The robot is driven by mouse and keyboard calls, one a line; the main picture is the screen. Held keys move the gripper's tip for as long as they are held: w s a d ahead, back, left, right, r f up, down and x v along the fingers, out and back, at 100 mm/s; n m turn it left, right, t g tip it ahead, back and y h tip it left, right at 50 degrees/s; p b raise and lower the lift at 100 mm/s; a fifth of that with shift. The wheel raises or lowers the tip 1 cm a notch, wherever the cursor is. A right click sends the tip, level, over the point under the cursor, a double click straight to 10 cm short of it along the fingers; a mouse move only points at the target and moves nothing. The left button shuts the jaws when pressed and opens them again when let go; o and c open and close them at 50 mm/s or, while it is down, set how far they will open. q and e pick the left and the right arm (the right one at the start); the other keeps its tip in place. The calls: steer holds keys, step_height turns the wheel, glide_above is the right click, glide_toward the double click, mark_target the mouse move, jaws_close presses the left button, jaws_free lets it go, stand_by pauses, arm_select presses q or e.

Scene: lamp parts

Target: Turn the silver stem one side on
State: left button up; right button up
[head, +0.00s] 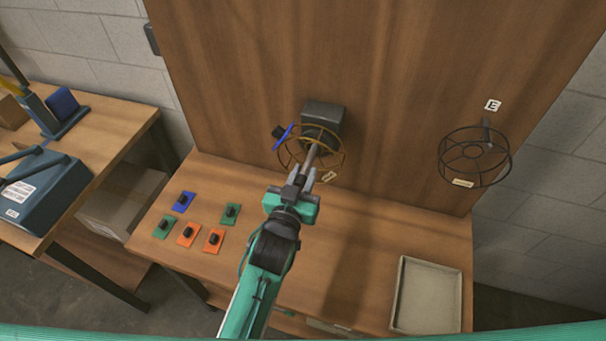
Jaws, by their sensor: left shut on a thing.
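The silver stem (312,156) sticks out toward me from the middle of a brass-coloured wire ring (340,167) on the upright wooden board. Behind it is a dark grey box (325,114) fixed to the board. My left gripper (307,178) is in front of the ring, shut on the near end of the stem. The gripper hides that end. A blue piece (285,136) sits at the ring's upper left, with a dark knob beside it. My right gripper is not in view.
Several coloured tiles with black knobs lie on the table at left, one blue (183,201). An empty beige tray (400,295) lies at the right front.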

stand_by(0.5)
arm_select(q)
steer(key=o, duration=1)
steer(key=shift+s+a+f, duration=0.1)
steer(key=shift+s, duration=0.2)
steer(key=b+v, duration=0.4)
steer(key=v, duration=0.9)
steer(key=shift+b, duration=0.35)
